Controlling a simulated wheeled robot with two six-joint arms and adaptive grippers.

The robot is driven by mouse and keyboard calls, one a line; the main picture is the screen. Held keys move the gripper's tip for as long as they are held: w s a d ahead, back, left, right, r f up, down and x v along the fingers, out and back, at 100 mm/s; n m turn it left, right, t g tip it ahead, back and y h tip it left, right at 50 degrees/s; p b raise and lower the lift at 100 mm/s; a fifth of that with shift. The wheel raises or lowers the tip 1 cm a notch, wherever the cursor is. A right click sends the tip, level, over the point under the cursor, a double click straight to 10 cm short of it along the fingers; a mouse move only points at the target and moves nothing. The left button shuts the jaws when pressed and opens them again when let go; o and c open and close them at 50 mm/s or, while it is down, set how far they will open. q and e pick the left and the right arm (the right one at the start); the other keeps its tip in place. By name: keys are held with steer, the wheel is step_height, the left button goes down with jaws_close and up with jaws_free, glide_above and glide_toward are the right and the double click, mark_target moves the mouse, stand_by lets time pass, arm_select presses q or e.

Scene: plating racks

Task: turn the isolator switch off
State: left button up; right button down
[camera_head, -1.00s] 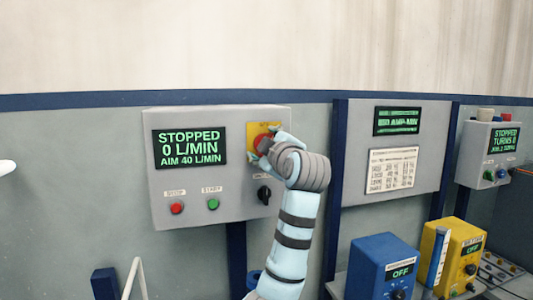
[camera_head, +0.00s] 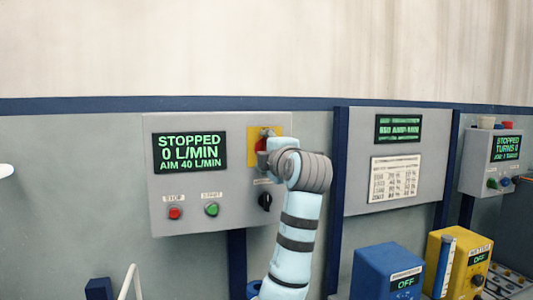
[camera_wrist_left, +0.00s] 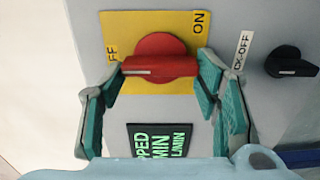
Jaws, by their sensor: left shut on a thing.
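The isolator switch has a red knob (camera_wrist_left: 160,62) on a yellow plate (camera_wrist_left: 118,24) marked ON and, partly hidden, OFF. In the wrist view the knob lies crosswise, its white mark at the left end. My left gripper (camera_wrist_left: 161,78) is shut on the knob, a finger at each end. In the head view the yellow plate (camera_head: 256,131) is at the upper right of the grey control box (camera_head: 240,205). There my left gripper (camera_head: 267,142) covers much of the red knob (camera_head: 261,144). My right gripper is not in view.
A black knob (camera_head: 265,201) sits just below the switch. A red button (camera_head: 175,213) and a green button (camera_head: 212,210) are lower left. The display (camera_head: 190,153) reads STOPPED, 0 L/MIN. Blue (camera_head: 375,270) and yellow (camera_head: 455,250) boxes stand to the right.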

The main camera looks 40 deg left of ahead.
arm_select(q)
steer(key=shift+r, duration=0.3)
steer(key=o, duration=1.1)
steer(key=shift+w+a+f, duration=0.1)
steer(key=shift+f, duration=0.05)
steer(key=shift+o, duration=0.2)
steer(key=v, duration=1.2)
steer(key=shift+w+f, duration=0.1)
steer(key=shift+w, duration=0.05)
